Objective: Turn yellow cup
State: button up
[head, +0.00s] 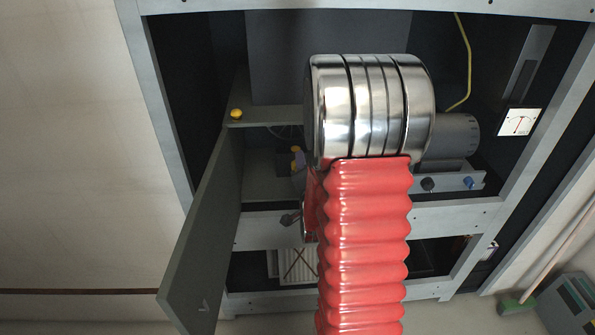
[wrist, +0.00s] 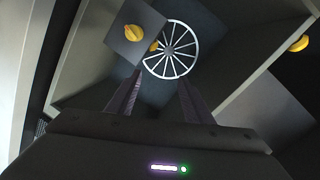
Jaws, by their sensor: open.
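In the wrist view a round yellow cup (wrist: 140,33) sits on the face of a grey block (wrist: 128,42), up and left of my gripper (wrist: 159,77). A smaller yellow piece (wrist: 153,46) shows at the block's right edge, partly hidden. Another yellow knob (wrist: 300,44) is at the far right. My gripper is open, with nothing between its fingers, and is apart from the cup. In the head view a yellow knob (head: 236,113) sits on a grey ledge, and a small yellow part (head: 297,150) shows beside my arm. My arm hides the gripper there. I cannot tell how these match the wrist view.
A white spoked wheel (wrist: 169,49) lies beyond my fingertips, beside the block. In the head view an open grey door (head: 208,225) hangs at the left of the rack frame (head: 455,215). A meter (head: 519,122) and a yellow cable (head: 467,65) are at the right.

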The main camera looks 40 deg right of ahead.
jog(key=shift+s+a+f+n+g+y, duration=0.25)
jog(key=shift+f+n, duration=0.6)
jog(key=shift+n, duration=1.25)
jog(key=shift+s+a+f+n+g+y, duration=0.1)
jog(key=shift+a+f+n+g+y, duration=0.5)
jog(key=shift+n, duration=1.5)
jog(key=shift+s+f+n+g+y, duration=0.15)
jog(key=shift+f+n, duration=0.9)
jog(key=shift+n, duration=1.05)
jog(key=shift+w, duration=0.1)
